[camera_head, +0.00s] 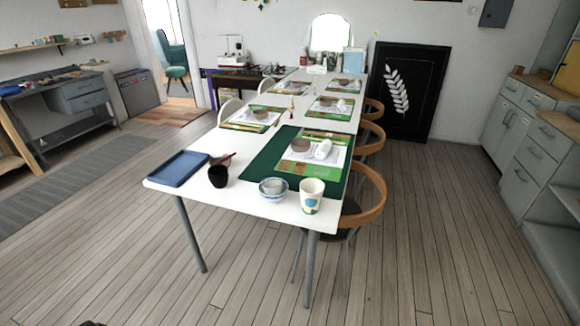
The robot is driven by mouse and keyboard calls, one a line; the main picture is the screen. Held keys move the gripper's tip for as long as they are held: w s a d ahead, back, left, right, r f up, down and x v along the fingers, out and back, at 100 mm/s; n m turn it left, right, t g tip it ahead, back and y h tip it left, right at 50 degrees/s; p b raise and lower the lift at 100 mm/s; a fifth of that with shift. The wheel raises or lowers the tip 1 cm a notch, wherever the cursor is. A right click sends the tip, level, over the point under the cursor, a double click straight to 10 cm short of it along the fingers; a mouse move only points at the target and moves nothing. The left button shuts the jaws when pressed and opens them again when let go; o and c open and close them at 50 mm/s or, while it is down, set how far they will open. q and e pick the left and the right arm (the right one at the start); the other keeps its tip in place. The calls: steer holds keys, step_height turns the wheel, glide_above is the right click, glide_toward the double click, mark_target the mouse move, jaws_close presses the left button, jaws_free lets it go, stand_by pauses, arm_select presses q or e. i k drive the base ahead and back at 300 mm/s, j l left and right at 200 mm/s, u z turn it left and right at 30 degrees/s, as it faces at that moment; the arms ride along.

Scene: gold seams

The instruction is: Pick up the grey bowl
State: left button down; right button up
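A small grey bowl (300,145) sits upright on the nearest place setting, on white paper over a dark green mat (262,157). A white rolled cloth (323,149) lies just right of it. Similar small greyish bowls sit on the settings farther back, one at the left (262,114) and one at the right (325,101). A white and blue patterned bowl (273,188) stands near the table's front edge and seems to hold or be stacked with another. Neither of my grippers is in view.
The long white table (240,200) also carries a blue tray (178,167), a dark cup (218,176) and a patterned cup (311,197) near its front edge. Wooden-backed chairs (372,205) line its right side. The wooden floor in front is clear.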

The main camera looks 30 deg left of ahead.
mark_target(274, 190)
steer(key=u, duration=1.05)
